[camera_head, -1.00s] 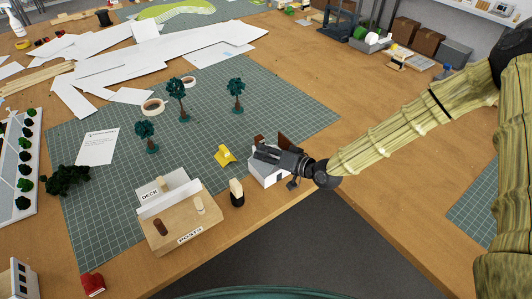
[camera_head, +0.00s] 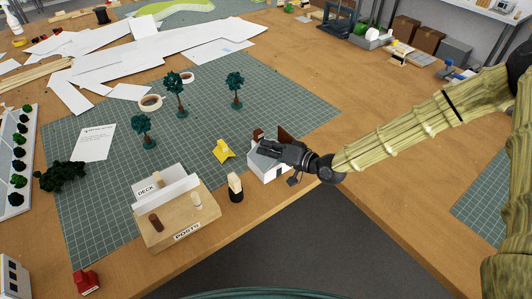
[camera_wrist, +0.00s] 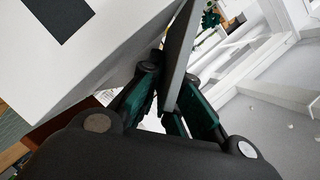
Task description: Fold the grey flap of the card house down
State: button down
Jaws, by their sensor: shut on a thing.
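The white card house (camera_head: 274,173) stands near the front edge of the green mat, with brown panels (camera_head: 287,135) rising behind my gripper. My gripper (camera_head: 268,148) reaches over its top from the right and hides much of it. In the wrist view the house's white wall (camera_wrist: 105,45) with a dark opening fills the upper left. The grey flap (camera_wrist: 180,42) stands up steeply there, between the two dark green fingers of my gripper (camera_wrist: 170,108). The fingers are shut on the flap. Its lower end is hidden among the fingers.
A yellow piece (camera_head: 223,151) and a black-based wooden peg (camera_head: 235,188) stand left of the house. The wooden deck and posts box (camera_head: 180,238) is further left. Model trees (camera_head: 234,88) stand behind on the mat (camera_head: 285,100).

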jog(key=shift+d+f+m+b, duration=0.1)
jog(key=shift+f+m+b, duration=0.2)
jog(key=shift+b, duration=0.1)
jog(key=shift+r, duration=0.2)
jog(key=c, duration=1.9)
grip_release()
jog(key=v, duration=1.2)
jog(key=shift+f, duration=0.15)
